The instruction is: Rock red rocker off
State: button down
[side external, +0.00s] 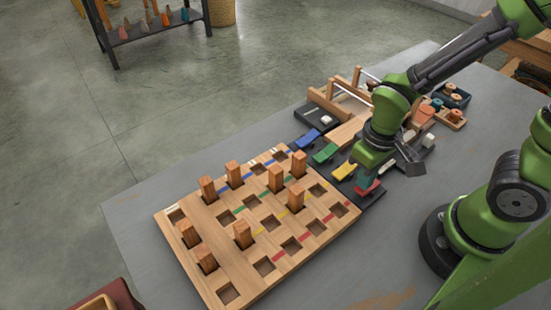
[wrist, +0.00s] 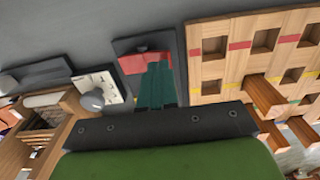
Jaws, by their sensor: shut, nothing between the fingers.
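The red rocker (side external: 369,190) sits at the near end of a row of rockers beside the wooden peg board. It also shows in the wrist view (wrist: 131,65), on its dark base and partly covered by my fingers. My gripper (side external: 363,184) has teal fingers, shut and empty, pointing down right at the red rocker. In the wrist view the fingertips (wrist: 160,66) overlap the rocker's surface; I cannot tell whether they touch it or which way it is tilted.
Yellow (side external: 344,171), green (side external: 326,153) and blue (side external: 307,139) rockers continue the row. The peg board (side external: 205,263) with several upright wooden pegs lies to the left. A wooden frame (side external: 346,102) and dark trays stand behind. The grey table's (side external: 137,216) left end is clear.

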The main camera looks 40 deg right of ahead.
jog(key=shift+f, duration=0.85)
dwell(0.3)
jog(key=shift+r, duration=3.55)
